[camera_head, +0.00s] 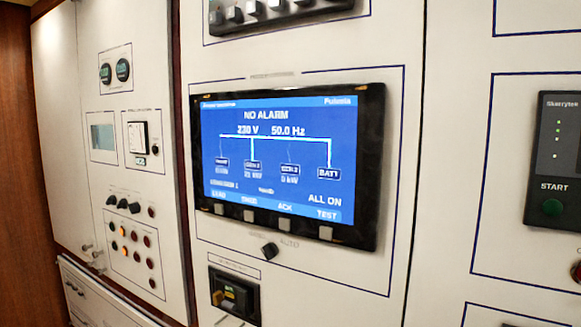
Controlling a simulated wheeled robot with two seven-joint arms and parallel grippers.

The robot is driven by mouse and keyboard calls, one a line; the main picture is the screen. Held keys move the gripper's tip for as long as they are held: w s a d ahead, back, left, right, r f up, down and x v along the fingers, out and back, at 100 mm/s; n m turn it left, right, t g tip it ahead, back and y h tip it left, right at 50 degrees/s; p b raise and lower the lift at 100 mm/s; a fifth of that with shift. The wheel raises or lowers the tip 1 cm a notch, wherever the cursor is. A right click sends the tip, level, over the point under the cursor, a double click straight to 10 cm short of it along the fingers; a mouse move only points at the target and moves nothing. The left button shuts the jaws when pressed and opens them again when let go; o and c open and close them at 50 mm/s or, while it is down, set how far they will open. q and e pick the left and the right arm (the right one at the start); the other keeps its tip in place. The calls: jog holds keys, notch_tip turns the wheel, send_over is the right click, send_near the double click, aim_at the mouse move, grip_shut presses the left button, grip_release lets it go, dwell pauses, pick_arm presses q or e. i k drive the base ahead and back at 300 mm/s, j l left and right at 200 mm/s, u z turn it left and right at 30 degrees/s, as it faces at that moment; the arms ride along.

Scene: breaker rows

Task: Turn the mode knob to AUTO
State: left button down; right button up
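A small black knob (269,251) sits on the white panel just below the large display. Two small labels stand above it, one to the upper left and one to the right. The right one seems to read AUTO (289,243); the left one is too blurred to read. I cannot tell clearly which label the knob points to. Neither of my grippers shows in the head view, and nothing touches the knob.
The display (288,165) reads NO ALARM, with several square buttons along its lower edge. A black breaker-like unit (234,296) lies below left of the knob. A START button module (554,160) is at right. Left panels carry small knobs and lamps.

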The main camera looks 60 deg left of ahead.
aim_at(271, 249)
jog(key=u, duration=2.1)
